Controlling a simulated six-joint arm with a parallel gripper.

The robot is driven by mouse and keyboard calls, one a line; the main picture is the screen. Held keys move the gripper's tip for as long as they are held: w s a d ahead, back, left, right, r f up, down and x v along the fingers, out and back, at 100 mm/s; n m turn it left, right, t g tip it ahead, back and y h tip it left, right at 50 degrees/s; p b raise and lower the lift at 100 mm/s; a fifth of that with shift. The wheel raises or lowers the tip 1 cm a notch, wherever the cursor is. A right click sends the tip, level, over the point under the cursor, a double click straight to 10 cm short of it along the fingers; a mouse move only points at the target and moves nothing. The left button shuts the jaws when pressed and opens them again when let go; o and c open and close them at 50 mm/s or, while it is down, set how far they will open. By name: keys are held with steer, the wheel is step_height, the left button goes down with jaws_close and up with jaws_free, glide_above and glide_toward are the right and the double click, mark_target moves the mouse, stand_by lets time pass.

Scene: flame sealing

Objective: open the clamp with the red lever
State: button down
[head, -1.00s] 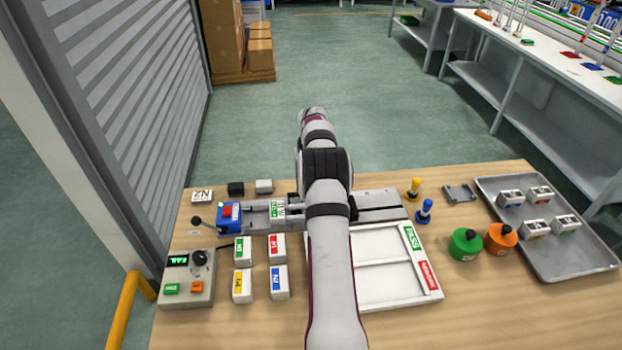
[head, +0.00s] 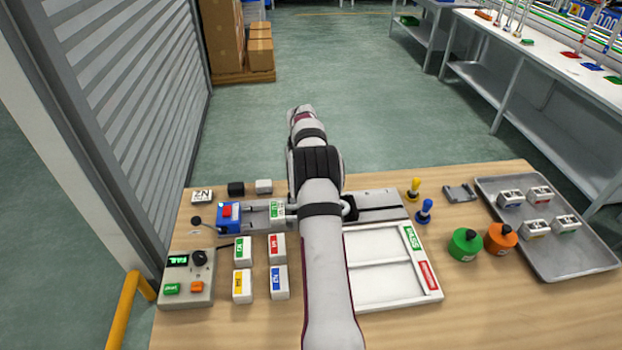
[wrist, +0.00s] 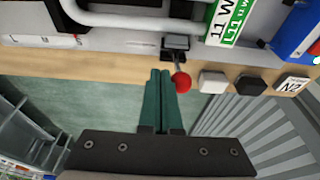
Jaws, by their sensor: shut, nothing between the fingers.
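The red lever's ball knob (wrist: 181,82) sits on a short thin stem in the wrist view. The stem comes out of a small dark clamp block (wrist: 176,44) on the edge of the grey fixture (wrist: 130,42). My gripper (wrist: 160,72) is shut and empty, its green fingers side by side just left of the red knob. Whether they touch it I cannot tell. In the head view my arm hides the lever and my gripper. The fixture (head: 375,199) shows there on both sides of the arm. A green-labelled part (wrist: 232,20) sits in the fixture by the clamp.
A blue box with a red button (head: 228,215) stands at the fixture's left end. Black (head: 236,189) and white (head: 264,187) blocks lie behind it. A white sorting tray (head: 378,300) and several labelled blocks lie in front. Yellow (head: 414,187) and blue (head: 425,210) handled tools stand right.

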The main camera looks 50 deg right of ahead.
steer(key=shift+w+a, duration=0.1)
stand_by(0.3)
steer(key=shift+w+a+f, duration=0.1)
steer(key=shift+w+a, duration=0.25)
steer(key=shift+s+d, duration=0.45)
step_height(320, 180, up, 8)
stand_by(0.4)
